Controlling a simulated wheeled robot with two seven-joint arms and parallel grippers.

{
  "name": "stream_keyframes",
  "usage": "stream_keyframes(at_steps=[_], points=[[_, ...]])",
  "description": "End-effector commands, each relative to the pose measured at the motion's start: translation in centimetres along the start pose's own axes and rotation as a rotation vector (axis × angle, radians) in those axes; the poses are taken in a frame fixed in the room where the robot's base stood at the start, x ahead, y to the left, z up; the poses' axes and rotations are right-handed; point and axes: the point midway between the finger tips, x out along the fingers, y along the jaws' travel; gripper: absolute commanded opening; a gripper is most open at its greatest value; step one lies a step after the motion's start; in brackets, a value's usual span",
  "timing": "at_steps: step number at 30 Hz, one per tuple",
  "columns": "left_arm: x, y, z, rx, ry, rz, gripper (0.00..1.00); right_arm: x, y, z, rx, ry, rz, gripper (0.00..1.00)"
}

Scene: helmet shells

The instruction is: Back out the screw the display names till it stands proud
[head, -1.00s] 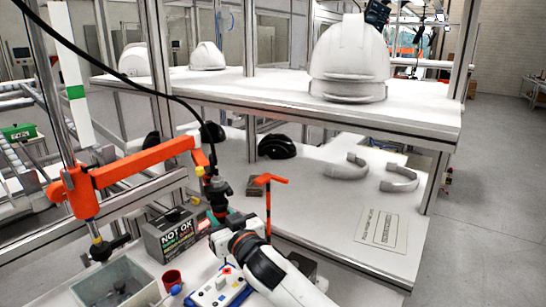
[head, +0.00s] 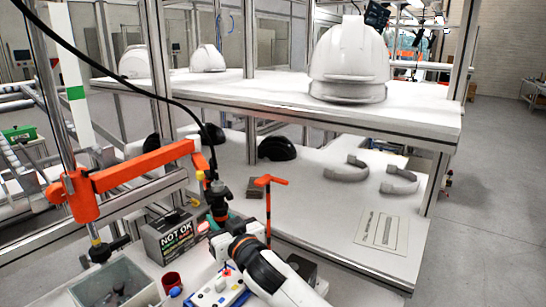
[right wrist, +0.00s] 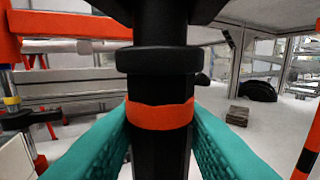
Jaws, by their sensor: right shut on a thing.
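My right gripper (head: 219,222) has its teal fingers shut on the black hanging screwdriver (head: 217,196). In the right wrist view the fingers close around the driver's black body (right wrist: 160,90) at an orange band (right wrist: 160,115). The driver hangs roughly upright under the orange jointed arm (head: 130,168); its tip is hidden. A grey display box (head: 174,237) reads NOT OK, with smaller coloured lines too small to read. A white and blue block (head: 220,293) with small coloured parts lies below my gripper, partly covered by my arm. I cannot make out a single screw. My left gripper is out of view.
A grey bin (head: 75,297) with dark pieces stands at the lower left, beside a red cup (head: 172,281). An orange-topped post (head: 268,205) stands right of the driver. Behind is a two-level shelf (head: 300,107) with white helmet shells (head: 348,60) and dark liners (head: 277,148).

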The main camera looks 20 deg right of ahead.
Motion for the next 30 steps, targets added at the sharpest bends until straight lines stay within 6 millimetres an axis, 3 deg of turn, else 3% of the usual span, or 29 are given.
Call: stream_keyframes(at_steps=[30], points=[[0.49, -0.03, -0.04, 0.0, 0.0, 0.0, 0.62, 0.0, 0.0, -1.24, 0.001, 0.005, -0.001, 0.0]])
